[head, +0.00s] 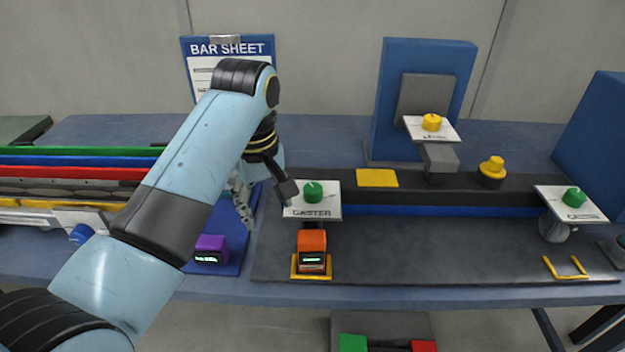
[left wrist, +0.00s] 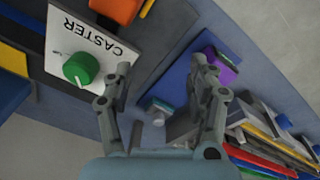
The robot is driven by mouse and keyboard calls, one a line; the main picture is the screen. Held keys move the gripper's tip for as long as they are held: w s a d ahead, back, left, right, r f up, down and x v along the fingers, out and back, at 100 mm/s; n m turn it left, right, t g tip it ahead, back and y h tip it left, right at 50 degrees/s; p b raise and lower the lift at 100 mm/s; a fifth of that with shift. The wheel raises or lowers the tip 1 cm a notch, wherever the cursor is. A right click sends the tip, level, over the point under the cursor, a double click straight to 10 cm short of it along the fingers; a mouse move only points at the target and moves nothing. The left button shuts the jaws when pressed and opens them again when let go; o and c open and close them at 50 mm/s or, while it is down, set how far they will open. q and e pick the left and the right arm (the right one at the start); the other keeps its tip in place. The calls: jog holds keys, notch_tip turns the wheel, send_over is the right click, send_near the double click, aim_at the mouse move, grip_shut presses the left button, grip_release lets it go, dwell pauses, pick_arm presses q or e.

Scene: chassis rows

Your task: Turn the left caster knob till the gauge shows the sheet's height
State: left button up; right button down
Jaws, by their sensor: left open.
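The left caster knob (head: 313,192) is green and sits on a white plate marked CASTER (head: 300,212); the knob also shows in the left wrist view (left wrist: 80,68). My left gripper (head: 262,196) is open and empty, just left of that plate. In the left wrist view the knob lies left of the open fingers (left wrist: 160,66), apart from them. An orange gauge (head: 312,241) with a lit green display stands below the plate; its digits are too small to read. The BAR SHEET (head: 203,68) hangs at the back, its lower part hidden by my arm. My right gripper is out of view.
A purple device (head: 211,247) with a display stands on a blue mat left of the gauge. A second green knob (head: 574,197) is at far right. Yellow knobs (head: 431,122) sit at the back. Coloured bars (head: 80,160) lie at left. The dark plate's middle is clear.

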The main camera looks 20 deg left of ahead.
aim_at(313, 187)
pick_arm(q)
jog(key=w+d+r+n+g, duration=0.1)
jog(key=w+d+r+n, duration=0.4)
jog(key=w+r, duration=0.4)
jog(key=shift+m, duration=0.6)
jog(key=f, duration=1)
jog(key=shift+s+d+f, duration=0.25)
jog(key=shift+d, duration=0.05)
jog(key=shift+c, duration=0.2)
jog(key=shift+p, duration=0.3)
jog(key=c, duration=1.1)
